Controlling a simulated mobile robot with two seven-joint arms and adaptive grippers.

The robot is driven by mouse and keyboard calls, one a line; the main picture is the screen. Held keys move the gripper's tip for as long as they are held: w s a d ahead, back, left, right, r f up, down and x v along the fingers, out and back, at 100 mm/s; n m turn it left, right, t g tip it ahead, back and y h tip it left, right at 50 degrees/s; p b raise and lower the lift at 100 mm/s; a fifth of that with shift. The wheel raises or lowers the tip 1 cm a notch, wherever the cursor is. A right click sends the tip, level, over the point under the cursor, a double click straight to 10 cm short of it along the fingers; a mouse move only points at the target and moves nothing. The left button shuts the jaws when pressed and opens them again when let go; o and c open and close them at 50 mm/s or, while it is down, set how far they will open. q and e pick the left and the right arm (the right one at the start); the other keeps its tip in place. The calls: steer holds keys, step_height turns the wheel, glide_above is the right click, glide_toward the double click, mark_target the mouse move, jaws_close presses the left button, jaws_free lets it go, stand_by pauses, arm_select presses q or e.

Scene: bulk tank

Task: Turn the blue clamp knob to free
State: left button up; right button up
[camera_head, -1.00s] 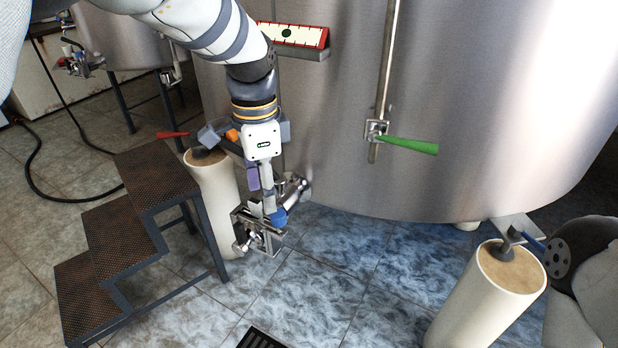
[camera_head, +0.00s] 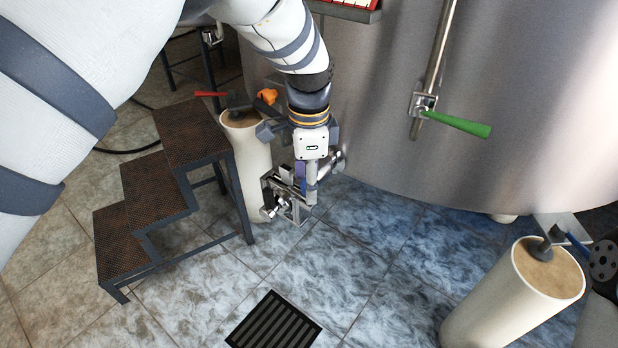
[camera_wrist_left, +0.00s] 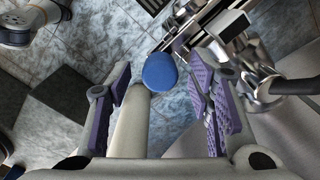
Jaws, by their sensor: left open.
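The blue clamp knob (camera_wrist_left: 160,72) is a rounded blue cap on a pale stem in the left wrist view, in front of the metal clamp fitting (camera_wrist_left: 222,40). My left gripper (camera_wrist_left: 162,88) is open, with a purple-padded finger on each side of the knob and a gap to both. In the head view my left gripper (camera_head: 308,182) points down at the metal outlet fitting (camera_head: 285,197) low beside the tank, and hides the knob there.
A step stool (camera_head: 170,190) stands left of the fitting, beside a pale cylinder (camera_head: 247,160). The steel tank (camera_head: 520,90) with a green handle (camera_head: 455,122) fills the right. Another cylinder (camera_head: 500,310) stands front right. The tiled floor around the drain grate (camera_head: 273,322) is open.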

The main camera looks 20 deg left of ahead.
arm_select(q)
steer(key=shift+c, duration=0.2)
jaws_close()
steer(key=shift+n, duration=0.3)
arm_select(e)
steer(key=shift+w+r, duration=0.1)
arm_select(q)
steer(key=n+p, duration=0.1)
steer(key=n, duration=0.1)
steer(key=shift+r+n, duration=0.15)
steer(key=shift+n, duration=0.25)
steer(key=n, duration=0.4)
steer(key=shift+n, duration=0.3)
steer(key=n, duration=0.5)
steer(key=shift+p, duration=0.4)
steer(key=shift+n, duration=2.4)
arm_select(e)
steer(key=shift+w+r+t, duration=0.4)
steer(key=shift+w+r, duration=0.55)
steer(key=shift+r, duration=0.05)
arm_select(q)
steer(key=shift+f, duration=0.2)
